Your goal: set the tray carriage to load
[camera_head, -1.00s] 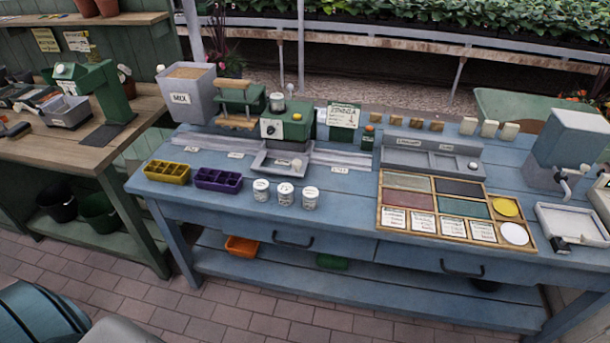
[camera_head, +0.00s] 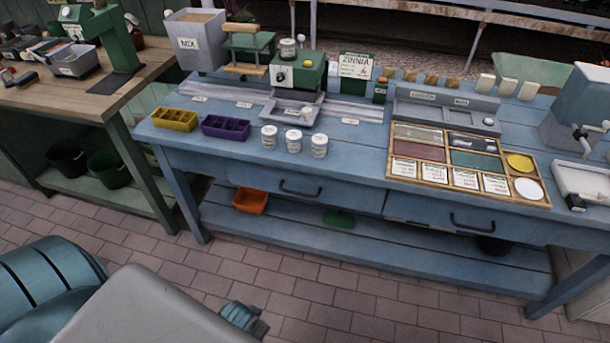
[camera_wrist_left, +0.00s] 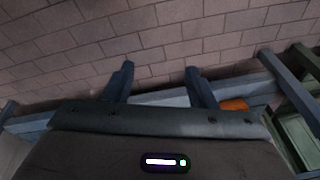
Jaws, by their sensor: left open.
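The tray carriage (camera_head: 290,112) is a shallow grey tray with a pale knob on its right side. It sits on a grey rail (camera_head: 225,93) along the blue bench, below a green machine (camera_head: 298,75). Small white labels stand along the rail, two left of the carriage and one (camera_head: 350,122) right of it; their words are too small to read. My left gripper (camera_wrist_left: 158,70) shows in the left wrist view with its two dark fingers apart and nothing between them. It is away from the carriage, over the brick floor in that view. My right gripper is not in view.
Yellow (camera_head: 174,120) and purple (camera_head: 226,127) seed trays and three white jars (camera_head: 294,142) stand in front of the rail. A grey MIX bin (camera_head: 194,40) stands behind its left end. A wooden sorting tray (camera_head: 396,178) lies at right. Brick floor in front is clear.

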